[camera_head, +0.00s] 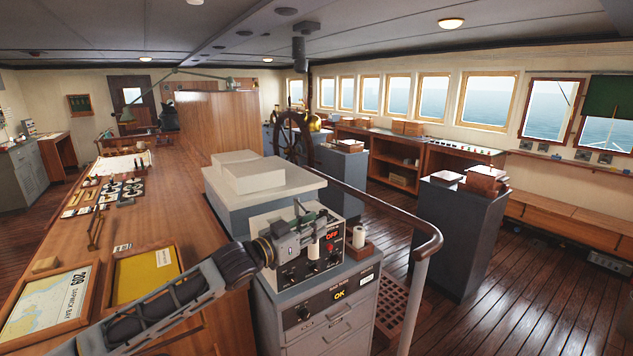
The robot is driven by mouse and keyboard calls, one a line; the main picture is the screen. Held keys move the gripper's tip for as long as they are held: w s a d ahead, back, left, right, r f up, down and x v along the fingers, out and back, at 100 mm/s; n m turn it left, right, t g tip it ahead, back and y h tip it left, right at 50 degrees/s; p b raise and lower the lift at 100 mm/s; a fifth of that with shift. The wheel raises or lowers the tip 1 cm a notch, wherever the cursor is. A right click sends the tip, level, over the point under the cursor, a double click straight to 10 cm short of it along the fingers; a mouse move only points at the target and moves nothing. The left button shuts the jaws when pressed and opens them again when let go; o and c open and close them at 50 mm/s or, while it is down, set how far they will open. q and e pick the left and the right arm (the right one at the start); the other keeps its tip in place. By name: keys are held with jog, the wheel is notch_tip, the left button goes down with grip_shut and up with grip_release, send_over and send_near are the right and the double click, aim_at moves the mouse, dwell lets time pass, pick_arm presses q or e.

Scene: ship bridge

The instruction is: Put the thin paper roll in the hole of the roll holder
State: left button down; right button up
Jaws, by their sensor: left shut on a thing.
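My left gripper (315,226) reaches in from the left over the grey console. It is shut on a small white roll (313,250), which hangs upright below the fingers in front of the control panel. I take this for the thin paper roll; its upper part is hidden by the fingers. To its right, a small brown roll holder (360,253) stands on the console top. Another white roll (358,236) stands upright at the holder. The holder's hole is too small to make out. My right gripper is not in view.
The control panel (290,274) with knobs and a red OFF display stands close behind my left gripper. A curved handrail (425,246) runs at the right of the console. A long wooden chart table (185,235) with frames and instruments lies to the left.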

pick_arm(q)
jog(key=s+a+f+n+t+y, duration=0.1)
jog(key=s+a+f+y, duration=0.1)
jog(key=s+a+f, duration=0.4)
jog(key=s+a+f+n+t+y, duration=0.2)
jog(key=s+a+f, duration=0.3)
jog(key=a+f, duration=0.7)
jog(key=s+a+f+n+t+y, duration=0.1)
jog(key=s+a+f+n+y, duration=0.1)
jog(key=s+a+f, duration=0.4)
jog(key=a+f+y, duration=0.1)
jog(key=a+f, duration=0.2)
jog(key=f, duration=0.4)
jog(key=shift+s+a, duration=0.25)
jog(key=shift+s, duration=0.05)
dwell(0.4)
jog(key=shift+d+f+n+t+y, duration=0.2)
jog(key=shift+d+n+t+y, duration=0.1)
jog(key=shift+d+n+y, duration=0.1)
jog(key=shift+w+d+r+n+t+y, duration=0.15)
jog(key=shift+d+n+y, duration=0.65)
jog(key=shift+d+y, duration=0.55)
jog(key=shift+s+d+r+n+t+y, duration=0.15)
jog(key=shift+d+n+y, duration=0.65)
jog(key=shift+d+y, duration=0.55)
jog(key=shift+w+d+f, duration=0.1)
jog(key=shift+w+d, duration=0.05)
jog(key=shift+d, duration=0.1)
